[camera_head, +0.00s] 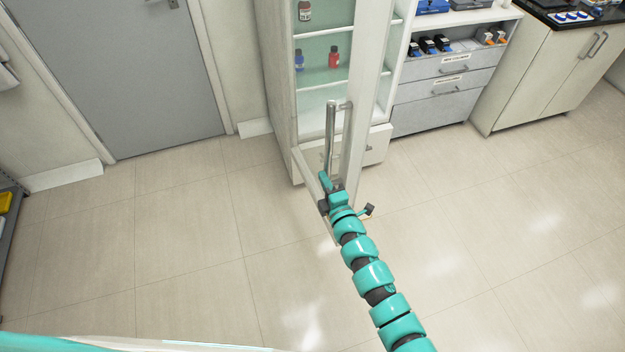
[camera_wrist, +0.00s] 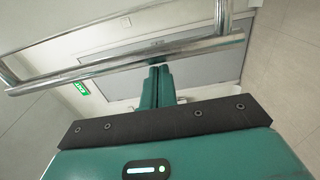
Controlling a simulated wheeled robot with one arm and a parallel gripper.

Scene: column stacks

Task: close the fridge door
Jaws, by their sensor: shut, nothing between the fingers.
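The fridge (camera_head: 281,70) is a tall pale cabinet with glass shelves in the upper middle of the head view. Its white-framed glass door (camera_head: 362,95) stands open, swung out towards me. A long metal bar handle (camera_head: 331,130) runs upright on the door; it crosses the wrist view as a shiny bar (camera_wrist: 100,75). My teal gripper (camera_head: 323,178) is at the handle's lower end. In the wrist view its fingers (camera_wrist: 159,72) are together and empty, with their tips right at the bar. I cannot tell whether they touch it.
Several small bottles, including a red one (camera_head: 333,57) and a blue one (camera_head: 299,60), stand on the shelves. A grey drawer unit (camera_head: 440,95) and a counter cabinet (camera_head: 535,80) stand to the right. A grey room door (camera_head: 125,70) is at the left. The tiled floor (camera_head: 190,220) is clear.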

